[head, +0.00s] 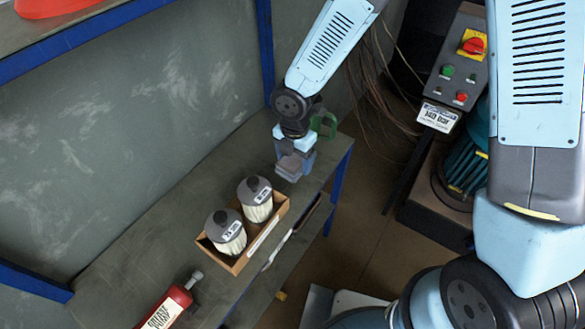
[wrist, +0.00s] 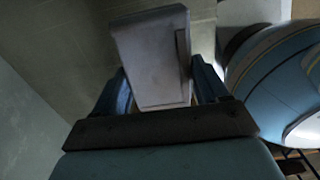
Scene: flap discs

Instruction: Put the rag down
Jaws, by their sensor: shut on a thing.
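My gripper (head: 297,166) is over the far end of the grey bench (head: 185,180), pointing down. It is shut on the rag (head: 289,164), a grey, folded, block-like piece. In the wrist view the pale grey rag (wrist: 152,60) sits between the two blue fingers of my gripper (wrist: 160,85) and reaches out beyond them. I cannot tell whether the rag's underside touches the bench.
An open cardboard box (head: 236,262) with two grey-capped pleated filters (head: 257,200) stands on the bench, nearer than my gripper. A red bottle (head: 166,307) lies at the near end. A control box (head: 455,72) with buttons stands right of the bench.

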